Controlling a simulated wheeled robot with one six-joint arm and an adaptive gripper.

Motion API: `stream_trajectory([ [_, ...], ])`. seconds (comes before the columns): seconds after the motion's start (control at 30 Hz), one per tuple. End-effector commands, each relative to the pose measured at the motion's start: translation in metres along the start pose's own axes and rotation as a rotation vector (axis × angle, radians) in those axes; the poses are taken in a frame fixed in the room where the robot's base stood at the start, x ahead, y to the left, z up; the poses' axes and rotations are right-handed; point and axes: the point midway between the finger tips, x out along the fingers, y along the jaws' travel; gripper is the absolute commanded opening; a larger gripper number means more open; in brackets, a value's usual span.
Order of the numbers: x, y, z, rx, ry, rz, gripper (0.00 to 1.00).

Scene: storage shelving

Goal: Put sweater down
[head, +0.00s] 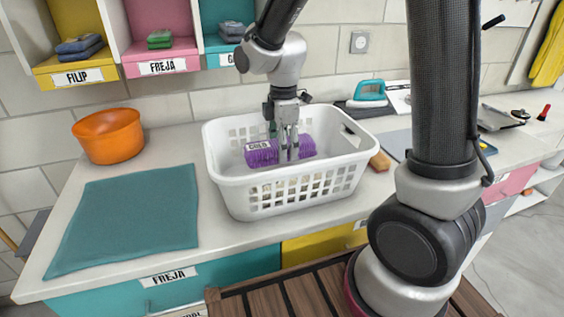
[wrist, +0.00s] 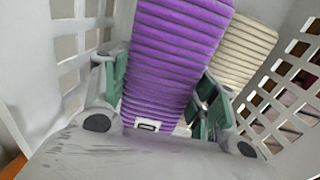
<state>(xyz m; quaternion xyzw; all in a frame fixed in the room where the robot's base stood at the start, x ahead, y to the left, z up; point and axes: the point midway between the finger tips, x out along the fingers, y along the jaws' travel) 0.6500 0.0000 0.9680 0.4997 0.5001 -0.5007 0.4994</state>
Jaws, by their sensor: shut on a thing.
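A purple ribbed folded sweater (head: 262,155) with a white label is inside the white laundry basket (head: 287,187) on the counter. My gripper (head: 287,152) reaches down into the basket and is shut on the purple sweater. In the wrist view the purple sweater (wrist: 178,60) runs between the green-padded fingers of my gripper (wrist: 165,92). A cream ribbed folded garment (wrist: 242,50) lies beside it in the basket. I cannot tell whether the purple sweater touches the basket floor.
A teal mat (head: 125,222) lies flat and bare on the left of the counter. An orange bowl (head: 108,135) stands behind it. A teal iron (head: 369,92) and a wooden-looking item (head: 380,161) are right of the basket. Labelled cubbies (head: 162,62) with folded cloths hang above.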

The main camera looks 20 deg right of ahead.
Motion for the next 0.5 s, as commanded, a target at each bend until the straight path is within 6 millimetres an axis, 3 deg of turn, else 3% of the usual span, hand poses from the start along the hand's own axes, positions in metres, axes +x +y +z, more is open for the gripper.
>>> stream_trajectory([
  [0.3,0.041,0.0,0.0,-0.001,-0.001,-0.002,0.27],
  [0.5,0.046,0.001,-0.001,-0.001,0.001,0.002,0.27],
])
